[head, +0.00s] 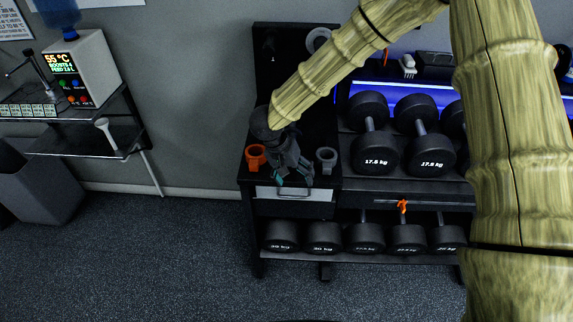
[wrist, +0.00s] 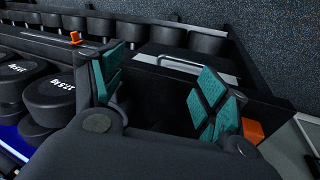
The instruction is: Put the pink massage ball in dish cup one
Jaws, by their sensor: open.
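I see no pink massage ball in either view. An orange cup (head: 256,157) and a grey cup (head: 326,157) stand on the black stand at the rack's left end; I cannot tell which is dish cup one. My gripper (head: 293,181) is between the two cups, pointing down over the stand's front part. In the wrist view my gripper (wrist: 160,88) is open, its teal pads wide apart with nothing seen between them. Part of an orange thing, likely the orange cup (wrist: 253,132), shows beside the right finger. My gripper hides part of the stand's top.
A dumbbell rack (head: 390,199) with several black dumbbells adjoins the stand on the right. A pale drawer front (head: 300,193) is below the cups. A shelf (head: 75,135) with a display box (head: 82,68) hangs at left. The dark floor (head: 150,250) in front is clear.

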